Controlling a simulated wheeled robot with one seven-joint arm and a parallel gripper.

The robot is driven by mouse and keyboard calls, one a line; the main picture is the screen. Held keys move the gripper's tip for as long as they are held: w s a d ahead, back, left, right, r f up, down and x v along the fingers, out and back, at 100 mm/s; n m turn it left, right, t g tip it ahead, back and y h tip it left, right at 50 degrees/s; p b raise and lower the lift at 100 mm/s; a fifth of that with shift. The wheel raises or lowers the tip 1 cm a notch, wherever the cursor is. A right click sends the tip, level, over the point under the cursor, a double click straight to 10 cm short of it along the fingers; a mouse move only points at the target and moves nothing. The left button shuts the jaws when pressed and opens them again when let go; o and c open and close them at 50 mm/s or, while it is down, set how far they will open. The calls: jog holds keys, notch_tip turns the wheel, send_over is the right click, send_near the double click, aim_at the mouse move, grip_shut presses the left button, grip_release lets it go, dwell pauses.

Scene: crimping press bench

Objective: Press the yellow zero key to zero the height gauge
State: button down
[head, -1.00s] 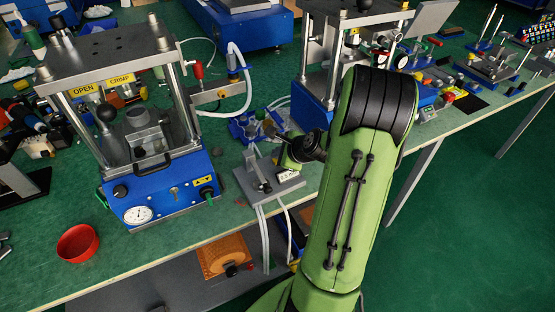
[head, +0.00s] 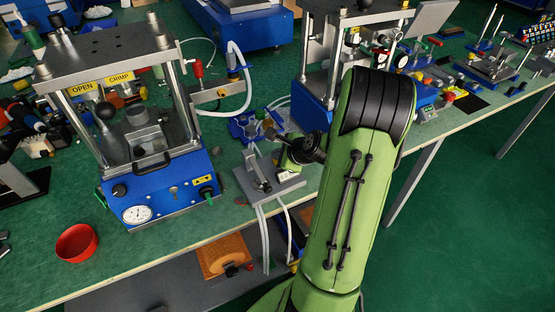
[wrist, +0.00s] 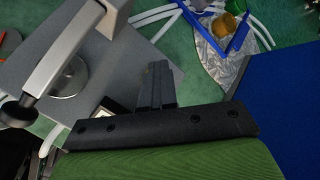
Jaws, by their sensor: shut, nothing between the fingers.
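The height gauge (head: 262,183) is a grey plate with an upright metal arm, at the bench's front edge in the head view. In the wrist view its grey plate (wrist: 112,62) and slanted metal arm (wrist: 65,50) fill the left side. A pale display (wrist: 104,112) shows partly beside my gripper. My gripper (wrist: 152,72) is shut and empty, its dark fingers over the plate's right part. The gap between fingertips and plate cannot be judged. The yellow zero key is not clearly seen; only a faint yellowish speck shows at the fingertips. In the head view my wrist partly covers the gauge's right side.
A blue press (head: 165,187) with a dial stands left of the gauge, and another press (head: 312,115) stands behind my arm. A blue holder (wrist: 222,38) with a clear bag lies behind the gauge. A red bowl (head: 77,243) sits at the front left.

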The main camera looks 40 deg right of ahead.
jog(key=shift+s, duration=0.1)
jog(key=shift+r+p, duration=0.3)
jog(key=shift+p, duration=0.15)
notch_tip(320, 180, up, 6)
jog(key=p, duration=0.5)
dwell(0.5)
